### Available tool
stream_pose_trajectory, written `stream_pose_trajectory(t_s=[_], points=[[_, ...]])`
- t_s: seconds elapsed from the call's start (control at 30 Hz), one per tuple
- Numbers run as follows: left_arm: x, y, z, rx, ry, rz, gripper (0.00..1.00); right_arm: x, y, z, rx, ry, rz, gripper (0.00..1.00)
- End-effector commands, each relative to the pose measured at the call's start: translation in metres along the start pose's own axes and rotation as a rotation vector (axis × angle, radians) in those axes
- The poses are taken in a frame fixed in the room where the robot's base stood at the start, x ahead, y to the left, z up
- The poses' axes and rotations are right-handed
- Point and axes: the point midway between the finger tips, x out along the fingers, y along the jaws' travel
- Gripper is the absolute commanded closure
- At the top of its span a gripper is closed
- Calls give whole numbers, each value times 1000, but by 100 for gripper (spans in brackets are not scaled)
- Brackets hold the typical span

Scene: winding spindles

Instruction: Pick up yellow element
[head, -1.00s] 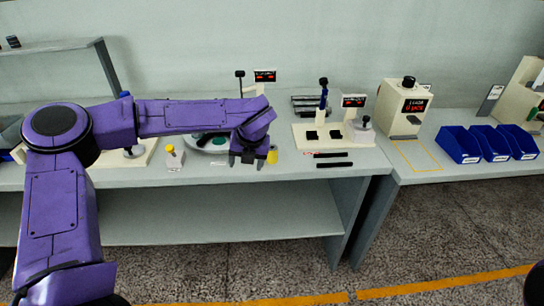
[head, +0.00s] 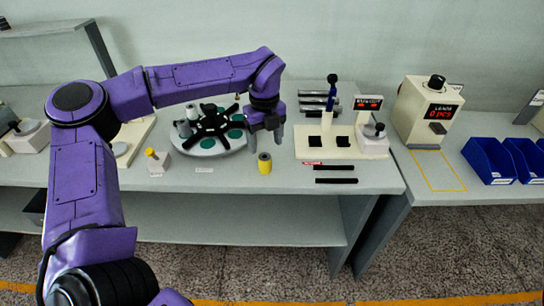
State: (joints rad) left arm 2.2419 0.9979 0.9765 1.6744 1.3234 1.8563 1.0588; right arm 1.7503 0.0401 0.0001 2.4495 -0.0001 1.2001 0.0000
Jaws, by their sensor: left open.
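The yellow element (head: 264,164) is a small upright cylinder with a dark hole in its top. It stands on the workbench near the front edge, in the middle of the head view. My left gripper (head: 265,140) is above and just behind it in the picture, pointing down. Its two dark fingers are apart with nothing between them. I cannot tell the exact height of the fingers over the bench. My right gripper is not in view.
A round plate with a black star-shaped holder (head: 208,128) is left of the gripper. A cream fixture (head: 342,142) and two black bars (head: 336,174) are to the right. A small yellow-topped block (head: 156,162) stands left. Blue bins (head: 489,160) are far right.

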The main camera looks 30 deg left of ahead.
Motion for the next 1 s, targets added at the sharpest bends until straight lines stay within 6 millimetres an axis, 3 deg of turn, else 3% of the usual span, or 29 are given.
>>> stream_pose_trajectory(t_s=[0.5,0.77,0.93,1.0], points=[[79,-2,2,-4,1,1,31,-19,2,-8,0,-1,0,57],[84,-3,2,-3,0,-2,31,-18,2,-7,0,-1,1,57],[84,-3,2,-3,0,-2,86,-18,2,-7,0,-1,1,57],[84,-3,2,-3,0,-2,91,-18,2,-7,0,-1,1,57]])
